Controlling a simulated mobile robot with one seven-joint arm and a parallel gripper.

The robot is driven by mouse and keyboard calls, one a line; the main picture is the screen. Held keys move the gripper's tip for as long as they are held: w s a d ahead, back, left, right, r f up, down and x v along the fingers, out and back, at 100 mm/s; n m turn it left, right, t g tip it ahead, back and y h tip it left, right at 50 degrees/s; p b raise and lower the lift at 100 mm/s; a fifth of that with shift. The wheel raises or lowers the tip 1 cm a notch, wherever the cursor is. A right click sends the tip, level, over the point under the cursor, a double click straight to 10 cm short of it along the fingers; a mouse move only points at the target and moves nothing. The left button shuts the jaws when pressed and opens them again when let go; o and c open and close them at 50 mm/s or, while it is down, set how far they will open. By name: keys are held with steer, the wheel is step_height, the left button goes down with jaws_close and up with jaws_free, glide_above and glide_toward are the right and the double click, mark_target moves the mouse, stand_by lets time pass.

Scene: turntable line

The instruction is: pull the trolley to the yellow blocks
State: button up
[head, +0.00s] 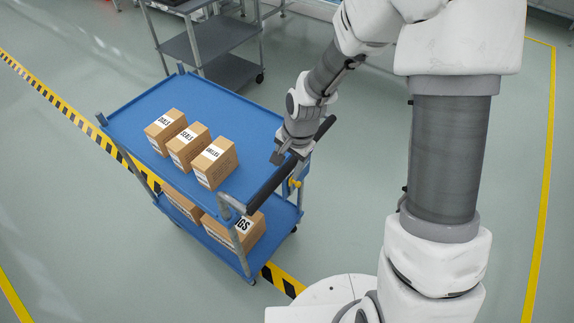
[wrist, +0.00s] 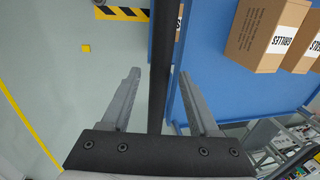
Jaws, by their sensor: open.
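The trolley (head: 235,112) has two blue decks and grey posts; its blue top deck (wrist: 215,65) also fills the right of the wrist view. Its black handle bar (head: 266,190) runs along the near right end. My gripper (head: 278,157) is at the handle, near its middle. In the wrist view my gripper (wrist: 160,78) is open, and the handle bar (wrist: 160,45) passes between its two fingers, with gaps visible on both sides. One small yellow block (wrist: 86,48) lies on the floor to the left in the wrist view. I cannot make out yellow floor blocks in the head view.
Three cartons (head: 188,147) stand on the top deck, and more cartons (head: 240,228) are on the lower deck. A grey shelf cart (head: 212,42) stands behind. Black-and-yellow tape (head: 60,103) runs under the trolley. A yellow line (head: 543,170) marks the right; floor there is clear.

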steer(key=shift+f, duration=0.2)
jaws_close()
stand_by(1.4)
